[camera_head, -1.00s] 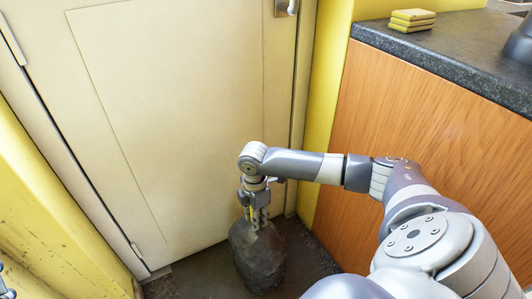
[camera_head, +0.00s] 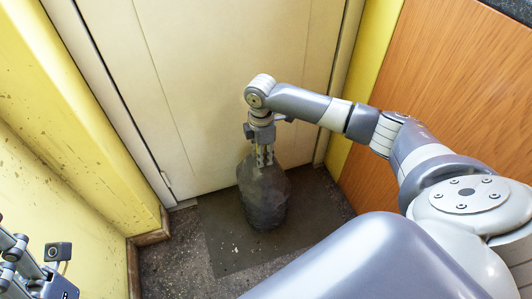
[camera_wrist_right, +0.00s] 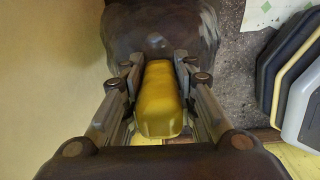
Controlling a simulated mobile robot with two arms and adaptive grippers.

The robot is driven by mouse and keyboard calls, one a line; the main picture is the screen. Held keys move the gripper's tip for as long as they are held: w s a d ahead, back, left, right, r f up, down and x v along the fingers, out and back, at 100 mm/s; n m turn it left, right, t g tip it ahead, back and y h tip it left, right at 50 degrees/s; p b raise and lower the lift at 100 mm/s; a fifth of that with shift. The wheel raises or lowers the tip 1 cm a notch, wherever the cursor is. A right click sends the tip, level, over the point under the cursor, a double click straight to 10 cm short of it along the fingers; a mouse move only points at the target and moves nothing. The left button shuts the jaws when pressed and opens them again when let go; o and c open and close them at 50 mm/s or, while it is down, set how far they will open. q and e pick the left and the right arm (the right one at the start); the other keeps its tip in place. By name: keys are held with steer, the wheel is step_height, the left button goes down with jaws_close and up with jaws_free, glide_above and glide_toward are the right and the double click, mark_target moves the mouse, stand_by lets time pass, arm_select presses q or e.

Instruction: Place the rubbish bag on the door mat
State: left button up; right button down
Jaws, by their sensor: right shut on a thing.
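The rubbish bag (camera_head: 263,197) is a dark grey, lumpy sack with a yellow top piece (camera_wrist_right: 158,98). My right gripper (camera_head: 263,158) points down and is shut on that yellow piece, with the bag hanging upright below it. The door mat (camera_head: 225,240) is a flat, dark grey-brown rectangle on the floor by the door. In the head view the bag appears over the mat and covers part of it. I cannot tell whether its bottom touches the mat. Part of my left gripper (camera_head: 30,265) shows at the lower left, and its jaws are unclear.
A cream door (camera_head: 210,80) stands just behind the bag. A yellow wall (camera_head: 70,130) bounds the left side, and a wooden counter front (camera_head: 450,90) the right. Speckled floor (camera_head: 170,260) is bare left of the mat.

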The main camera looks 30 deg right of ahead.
steer(key=shift+w+a, duration=0.35)
steer(key=shift+w, duration=0.1)
step_height(320, 180, down, 3)
steer(key=shift+d+r+b, duration=0.1)
steer(key=shift+b, duration=1.05)
steer(key=shift+f, duration=0.25)
steer(key=c, duration=1.3)
jaws_free()
steer(key=shift+s+f, duration=0.15)
